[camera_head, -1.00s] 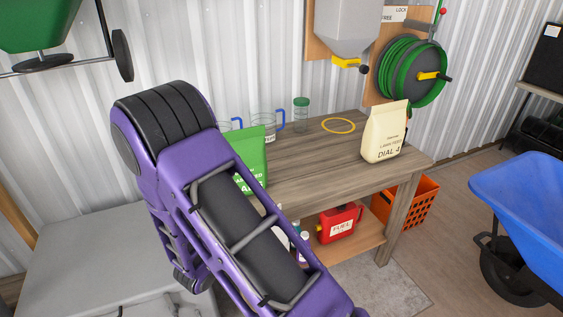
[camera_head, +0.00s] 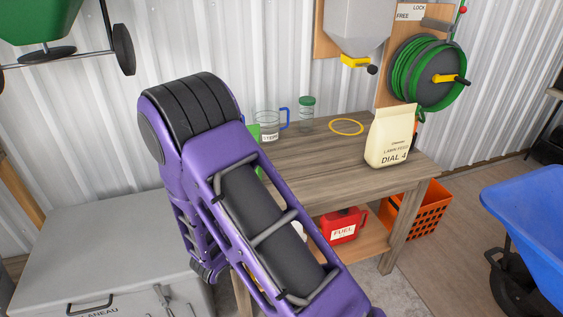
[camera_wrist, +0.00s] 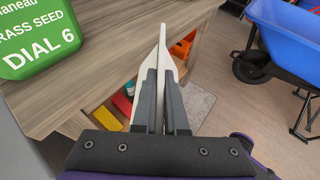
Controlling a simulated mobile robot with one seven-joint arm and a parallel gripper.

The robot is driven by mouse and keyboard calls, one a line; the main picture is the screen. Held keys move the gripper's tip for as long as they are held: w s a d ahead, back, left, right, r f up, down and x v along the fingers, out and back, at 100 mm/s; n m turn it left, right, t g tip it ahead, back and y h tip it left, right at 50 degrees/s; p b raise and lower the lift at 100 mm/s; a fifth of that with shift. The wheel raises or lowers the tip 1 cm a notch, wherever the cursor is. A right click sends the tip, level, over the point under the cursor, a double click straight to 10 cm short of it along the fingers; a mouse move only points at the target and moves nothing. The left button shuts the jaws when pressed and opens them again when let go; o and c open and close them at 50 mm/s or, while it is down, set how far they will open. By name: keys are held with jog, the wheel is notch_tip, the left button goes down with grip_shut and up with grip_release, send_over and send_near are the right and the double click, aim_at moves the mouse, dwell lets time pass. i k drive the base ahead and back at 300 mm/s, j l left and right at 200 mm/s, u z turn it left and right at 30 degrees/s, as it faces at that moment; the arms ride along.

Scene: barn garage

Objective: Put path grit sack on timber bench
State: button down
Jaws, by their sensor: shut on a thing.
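My gripper (camera_wrist: 161,76) is shut on a pale, thin-edged sack (camera_wrist: 160,52), seen end-on in the wrist view. Its label is not visible, so I cannot read whether it is the path grit sack. It is held in front of the timber bench (camera_head: 302,164), whose top also shows in the wrist view (camera_wrist: 115,50); its height relative to the top is hard to tell. In the head view my purple arm hides the gripper and the held sack.
On the bench stand a cream lawn feed sack (camera_head: 390,137), a green grass seed sack (camera_wrist: 38,38), a jug (camera_head: 268,124), a green-lidded jar (camera_head: 306,113) and a yellow ring (camera_head: 346,126). A blue wheelbarrow (camera_head: 530,215) stands right. The bench's middle is clear.

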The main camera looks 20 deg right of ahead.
aim_at(321, 162)
jog(key=l, duration=0.75)
jog(key=k+l+u, duration=0.1)
jog(key=l, duration=0.6)
